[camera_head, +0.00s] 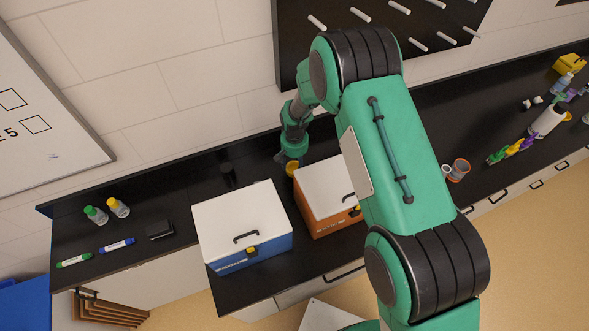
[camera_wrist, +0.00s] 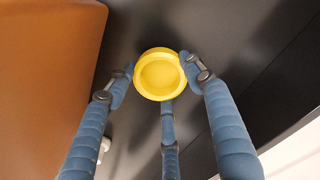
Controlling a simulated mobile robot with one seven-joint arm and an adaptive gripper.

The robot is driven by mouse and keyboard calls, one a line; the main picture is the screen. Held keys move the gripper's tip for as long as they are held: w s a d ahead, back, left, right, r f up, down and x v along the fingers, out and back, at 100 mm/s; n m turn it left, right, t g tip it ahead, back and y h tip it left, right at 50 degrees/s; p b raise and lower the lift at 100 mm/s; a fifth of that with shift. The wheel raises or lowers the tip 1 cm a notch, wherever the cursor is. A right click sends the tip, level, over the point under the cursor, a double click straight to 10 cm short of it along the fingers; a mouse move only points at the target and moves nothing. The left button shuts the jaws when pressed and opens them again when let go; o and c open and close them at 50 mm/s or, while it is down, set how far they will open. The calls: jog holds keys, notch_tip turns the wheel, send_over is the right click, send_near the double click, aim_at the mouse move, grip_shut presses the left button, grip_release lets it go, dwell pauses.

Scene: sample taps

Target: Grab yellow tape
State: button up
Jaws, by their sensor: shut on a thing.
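The yellow tape (camera_wrist: 160,75) is a round yellow roll seen face-on in the wrist view, between the fingertips of my gripper (camera_wrist: 158,82). My gripper has several blue segmented fingers, shut around the roll from the left, the right and below. In the head view the yellow tape (camera_head: 292,168) shows as a small yellow spot at the end of my gripper (camera_head: 291,160), behind the two coolers. Whether the roll still touches the counter is not clear.
An orange cooler with a white lid (camera_head: 327,188) stands just right of the tape; it fills the left of the wrist view (camera_wrist: 45,70). A blue cooler (camera_head: 240,222) stands to the left.

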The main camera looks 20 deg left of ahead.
notch_tip(320, 180, up, 7)
jog(key=b, duration=0.1)
dwell(0.3)
